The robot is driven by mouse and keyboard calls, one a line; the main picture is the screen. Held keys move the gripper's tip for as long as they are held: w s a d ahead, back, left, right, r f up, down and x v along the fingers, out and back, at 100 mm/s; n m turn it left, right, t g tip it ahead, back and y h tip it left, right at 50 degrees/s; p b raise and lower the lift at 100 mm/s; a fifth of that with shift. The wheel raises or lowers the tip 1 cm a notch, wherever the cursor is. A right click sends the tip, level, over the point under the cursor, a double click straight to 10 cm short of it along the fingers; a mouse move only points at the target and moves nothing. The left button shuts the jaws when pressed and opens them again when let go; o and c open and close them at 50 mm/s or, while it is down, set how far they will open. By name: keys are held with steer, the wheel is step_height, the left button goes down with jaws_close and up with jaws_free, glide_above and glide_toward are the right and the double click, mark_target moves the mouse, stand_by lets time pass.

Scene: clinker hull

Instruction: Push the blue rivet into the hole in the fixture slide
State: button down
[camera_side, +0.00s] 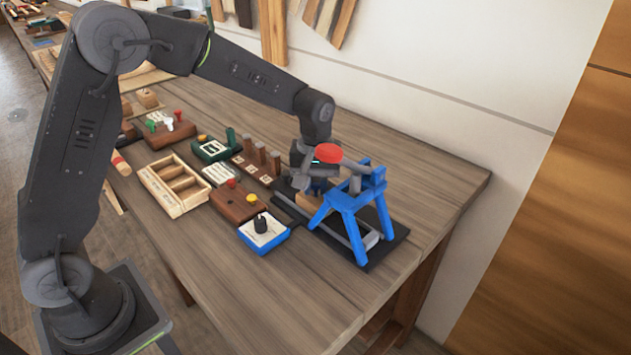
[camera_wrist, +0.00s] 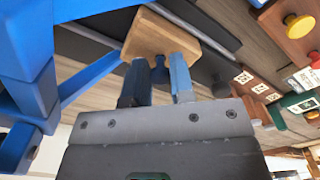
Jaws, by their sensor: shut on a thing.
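The blue fixture frame (camera_side: 350,203) stands over a dark base with a pale rail at the table's right. A wooden block (camera_side: 307,203) sits on the rail beside the frame; it also shows in the wrist view (camera_wrist: 152,33). My gripper (camera_side: 318,188) is low at the block, pointing at it. In the wrist view my gripper (camera_wrist: 160,75) has its blue fingers close together, their tips at the block's edge. A small dark blue piece, likely the blue rivet (camera_wrist: 160,71), shows between them. The fingers hide most of it. I cannot see the hole.
A red disc (camera_side: 328,153) is just above my gripper, near the frame. A blue-edged tray with a black knob (camera_side: 262,223), a brown block (camera_side: 238,202) and a wooden compartment box (camera_side: 150,181) stand to the left. The table's front right is clear.

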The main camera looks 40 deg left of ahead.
steer(key=shift+f, duration=0.3)
steer(key=c, duration=0.9)
jaws_free()
steer(key=shift+r, duration=4.1)
